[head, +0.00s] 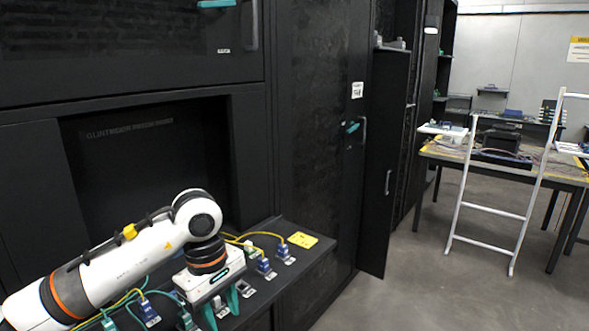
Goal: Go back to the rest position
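My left arm comes in from the left, white with orange bands, over a black shelf (312,258). Its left gripper (221,307) points down with two teal fingers set apart. A small grey piece (219,302) shows between or behind the fingers; I cannot tell whether they touch it. My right gripper is out of view. Blue connectors with cables stand on the shelf: one right of the gripper (264,266), one farther right (283,252) and one left of it (149,313).
A yellow plate (303,240) lies at the shelf's right end. Black cabinets (320,120) rise behind, with a door (385,170) ajar. A white ladder-like frame (500,210) and a cluttered table (565,172) stand at the right. The grey floor (430,285) between is clear.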

